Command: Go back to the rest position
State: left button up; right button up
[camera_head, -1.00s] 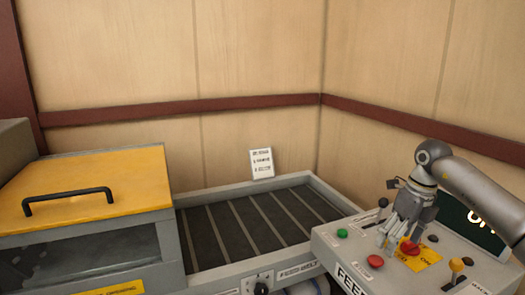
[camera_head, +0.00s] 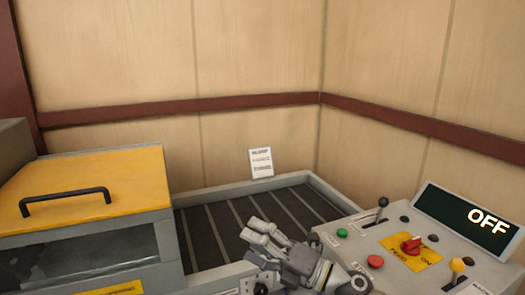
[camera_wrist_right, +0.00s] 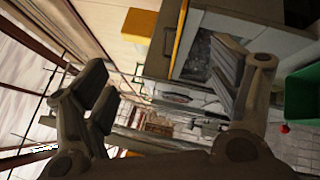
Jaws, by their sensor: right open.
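My right gripper (camera_head: 259,239) is in the lower middle of the head view, in front of the slatted conveyor bed and left of the control panel. Its fingers point left and are apart, with nothing between them. In the right wrist view the open fingers (camera_wrist_right: 165,95) frame empty space. The control panel (camera_head: 345,256) carries a red rotary switch (camera_head: 411,245) on a yellow plate, and its display (camera_head: 470,217) reads OFF. The gripper is clear of the switch. My left gripper is not in view.
A machine with a yellow lid (camera_head: 100,185) and black handle (camera_head: 66,200) stands at the left. The slatted bed (camera_head: 205,235) lies beside it. Walls close off the back, with a small white sign (camera_head: 261,163). The wrist view shows a green bin (camera_wrist_right: 303,98).

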jog(key=s+d+f+m+t+h, duration=0.2)
jog(key=d+f+m+t+h, duration=0.35)
jog(key=m, duration=0.75)
jog(key=s+d+f+m+t+h, duration=0.2)
jog(key=d+f+m+h, duration=0.5)
jog(key=d+m+h, duration=0.5)
jog(key=s+d+f+m+g, duration=0.4)
jog(key=s+f+m+g, duration=0.15)
jog(key=s+f, duration=0.55)
jog(key=s+f+m+g, duration=0.1)
jog(key=s+f+g, duration=0.25)
jog(key=s, duration=0.45)
jog(key=s+f+m+g, duration=0.15)
jog(key=s+g, duration=0.25)
jog(key=s, duration=0.5)
notch_tip(320, 180, down, 26)
jog(key=s+g, duration=0.1)
jog(key=s, duration=0.1)
jog(key=s+d+f, duration=0.1)
jog(key=s+f, duration=0.6)
jog(key=f, duration=0.1)
jog(key=s+d+f+g, duration=0.1)
jog(key=s+d+f, duration=0.1)
jog(key=s+f, duration=0.6)
jog(key=shift+s+d+f+n, duration=0.3)
jog(key=shift+f+n, duration=0.05)
jog(key=shift+n, duration=0.05)
jog(key=shift+s+d+f+g, duration=0.15)
jog(key=shift+s+g, duration=0.1)
jog(key=shift+s, duration=0.2)
